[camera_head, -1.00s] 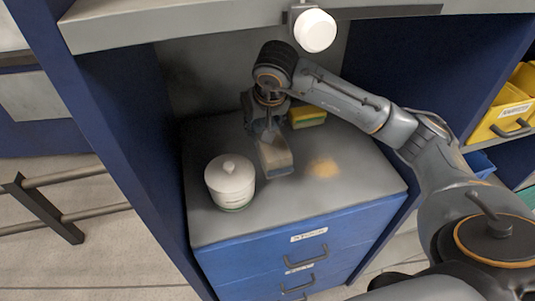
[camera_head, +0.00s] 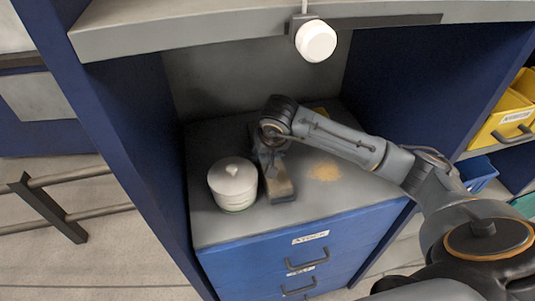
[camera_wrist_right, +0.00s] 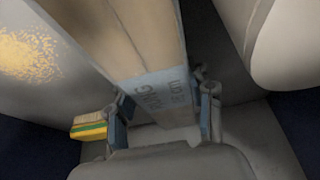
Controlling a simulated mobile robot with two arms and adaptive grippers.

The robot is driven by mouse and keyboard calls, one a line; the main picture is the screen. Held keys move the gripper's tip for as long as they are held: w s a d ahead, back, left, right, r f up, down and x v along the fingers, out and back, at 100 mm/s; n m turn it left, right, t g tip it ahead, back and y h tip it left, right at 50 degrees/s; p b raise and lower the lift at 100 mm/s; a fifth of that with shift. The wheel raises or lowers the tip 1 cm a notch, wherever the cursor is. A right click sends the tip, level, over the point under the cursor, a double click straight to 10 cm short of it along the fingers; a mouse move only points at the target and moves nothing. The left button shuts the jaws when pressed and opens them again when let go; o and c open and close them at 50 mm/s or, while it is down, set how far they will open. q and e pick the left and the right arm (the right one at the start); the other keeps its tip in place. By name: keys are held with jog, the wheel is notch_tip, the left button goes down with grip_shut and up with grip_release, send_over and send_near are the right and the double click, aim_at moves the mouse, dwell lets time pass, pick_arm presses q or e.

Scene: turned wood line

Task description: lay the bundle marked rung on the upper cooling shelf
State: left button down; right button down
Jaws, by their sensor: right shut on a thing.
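The bundle marked rung (camera_head: 280,189) is a pale wooden block with a blue-grey band. In the right wrist view the bundle (camera_wrist_right: 125,35) shows the lettering on this band, upside down. My right gripper (camera_head: 268,160) is shut on it, with a finger on each side of the band; the gripper (camera_wrist_right: 164,115) also shows in the wrist view. The bundle is over the grey top of the blue drawer cabinet (camera_head: 225,232), just right of a white lidded jar (camera_head: 233,188). I cannot tell whether it touches the top. My left gripper is not in view.
A yellow and green sponge (camera_wrist_right: 90,127) lies behind the gripper. A sawdust patch (camera_head: 323,171) lies right of the bundle. Blue side walls (camera_head: 130,130) and a grey ledge (camera_head: 200,28) with a white round fitting (camera_head: 316,41) enclose the space. Yellow bins (camera_head: 500,122) stand at right.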

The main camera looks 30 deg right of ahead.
jog(key=shift+f, duration=0.15)
jog(key=c, duration=0.5)
grip_release()
